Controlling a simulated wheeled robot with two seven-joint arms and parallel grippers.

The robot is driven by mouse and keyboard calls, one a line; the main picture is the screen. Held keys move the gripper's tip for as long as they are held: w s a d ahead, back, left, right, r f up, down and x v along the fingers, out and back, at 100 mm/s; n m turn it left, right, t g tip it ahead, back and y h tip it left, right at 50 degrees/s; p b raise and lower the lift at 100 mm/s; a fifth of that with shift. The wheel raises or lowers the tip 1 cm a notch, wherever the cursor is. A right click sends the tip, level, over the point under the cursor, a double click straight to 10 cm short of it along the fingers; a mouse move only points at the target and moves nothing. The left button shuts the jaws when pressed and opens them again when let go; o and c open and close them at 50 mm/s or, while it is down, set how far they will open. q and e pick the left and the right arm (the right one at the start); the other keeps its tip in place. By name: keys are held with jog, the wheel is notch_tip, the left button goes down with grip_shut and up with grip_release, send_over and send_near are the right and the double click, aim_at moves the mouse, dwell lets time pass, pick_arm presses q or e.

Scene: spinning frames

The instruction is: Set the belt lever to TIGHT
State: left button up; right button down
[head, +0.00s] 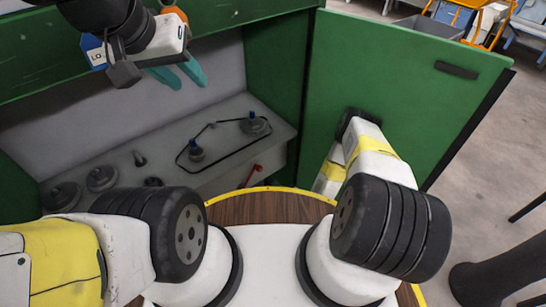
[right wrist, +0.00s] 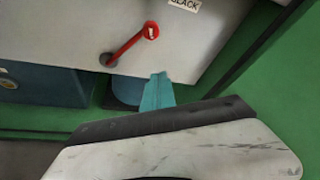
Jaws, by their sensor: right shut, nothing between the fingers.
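The red belt lever (right wrist: 128,46) is on the grey panel front in the right wrist view. It slants from a red round end with a pale centre at upper right to a dark end at lower left. A SLACK label (right wrist: 184,4) is above and right of it; no TIGHT label shows. The lever also shows small in the head view (head: 255,173). My right gripper (right wrist: 158,76) is shut and empty, just below and right of the lever, apart from it. In the head view my right gripper is hidden. My left gripper (head: 189,86) is open and empty, high at upper left.
A green cabinet door (head: 410,80) stands open at right. Inside the cabinet, a grey deck (head: 225,118) carries a black belt (head: 228,155) around pulleys with blue tops. Several dark discs (head: 102,178) lie to the left. A blue box (right wrist: 45,85) is below the panel.

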jog(key=w+a, duration=0.4)
jog(key=w, duration=0.2)
jog(key=shift+a+r, duration=0.4)
dwell(0.3)
